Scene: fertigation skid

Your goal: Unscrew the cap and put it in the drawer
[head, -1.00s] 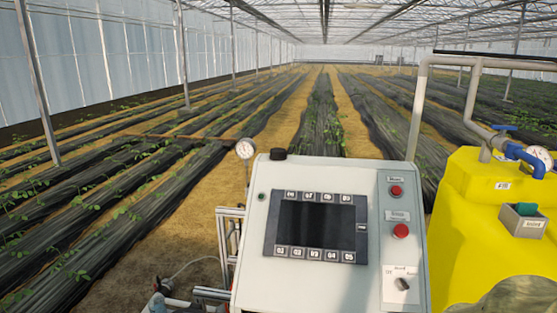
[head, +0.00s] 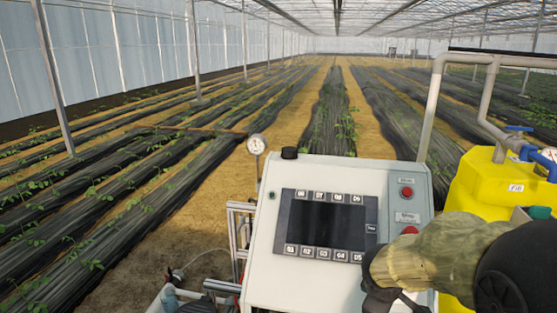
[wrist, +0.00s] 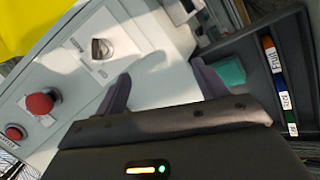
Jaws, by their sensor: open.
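My gripper (wrist: 162,88) is open in the wrist view, its two dark fingers apart with nothing between them. Beyond them is the pale face of the control cabinet (wrist: 150,75). In the head view my gripper is partly cut off at the bottom, in front of the cabinet's lower right. A black, round, cap-like piece (head: 289,153) stands on the cabinet's top left edge; I cannot tell whether it is the cap. A dark, open tray-like compartment (wrist: 262,50) with coloured labels lies right of the fingers in the wrist view; I cannot tell whether it is the drawer.
A rotary switch (wrist: 101,47) and red buttons (wrist: 39,104) stick out of the cabinet. A teal piece (wrist: 231,70) lies beside the right finger. The yellow tank (head: 470,190), grey pipe (head: 432,110) and gauge (head: 256,145) stand around the cabinet.

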